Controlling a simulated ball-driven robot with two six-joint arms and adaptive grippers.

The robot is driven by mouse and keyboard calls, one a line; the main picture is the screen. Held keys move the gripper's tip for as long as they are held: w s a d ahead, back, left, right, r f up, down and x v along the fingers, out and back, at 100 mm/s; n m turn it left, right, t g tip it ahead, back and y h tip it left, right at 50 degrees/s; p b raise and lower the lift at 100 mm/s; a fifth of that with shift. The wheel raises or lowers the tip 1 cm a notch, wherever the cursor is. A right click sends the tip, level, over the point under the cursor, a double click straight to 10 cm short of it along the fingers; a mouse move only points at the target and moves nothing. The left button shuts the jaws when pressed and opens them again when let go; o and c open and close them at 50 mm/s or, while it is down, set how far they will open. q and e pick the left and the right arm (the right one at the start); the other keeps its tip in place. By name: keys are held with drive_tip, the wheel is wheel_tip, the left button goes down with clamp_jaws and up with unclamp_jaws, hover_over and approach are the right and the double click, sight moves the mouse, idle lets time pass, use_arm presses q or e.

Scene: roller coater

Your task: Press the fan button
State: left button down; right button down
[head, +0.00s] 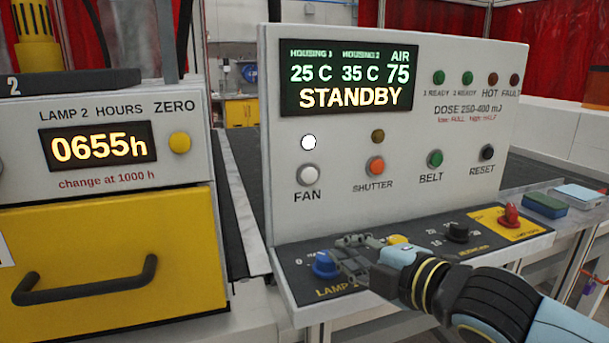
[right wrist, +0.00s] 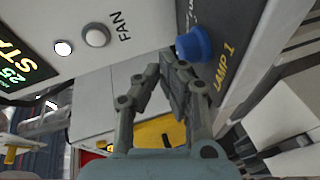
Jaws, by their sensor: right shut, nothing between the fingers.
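The fan button (head: 307,175) is a pale round button above the word FAN on the upright face of the white control panel (head: 400,215). It also shows in the right wrist view (right wrist: 96,36), at upper left. A round white lamp (head: 308,142) sits above it and looks lit. My right gripper (head: 350,250) is shut and empty. It is below and right of the fan button in the head view, over the sloping lower panel near the blue LAMP 1 knob (head: 325,264), apart from the button. In the right wrist view its fingers (right wrist: 170,72) point up the picture. My left gripper is out of view.
The orange shutter (head: 376,166), green belt (head: 435,158) and black reset (head: 487,152) buttons stand right of the fan button. The display (head: 349,80) reads STANDBY. Black and red knobs (head: 510,214) stick up from the lower panel. A yellow drawer (head: 110,255) is at left.

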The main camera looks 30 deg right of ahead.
sight(309, 175)
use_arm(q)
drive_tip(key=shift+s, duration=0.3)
use_arm(e)
wheel_tip(309, 175, up, 7)
drive_tip(key=w+a+n+t+y, duration=0.1)
drive_tip(key=n+t+y, duration=0.2)
drive_tip(key=n+y, duration=0.3)
drive_tip(key=n, duration=0.5)
drive_tip(key=shift+a+f+n+t+y, duration=0.2)
drive_tip(key=shift+a+n+t+y, duration=0.1)
drive_tip(key=shift+a+n+y, duration=0.1)
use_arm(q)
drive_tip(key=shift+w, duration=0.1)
use_arm(e)
drive_tip(key=shift+w, duration=0.1)
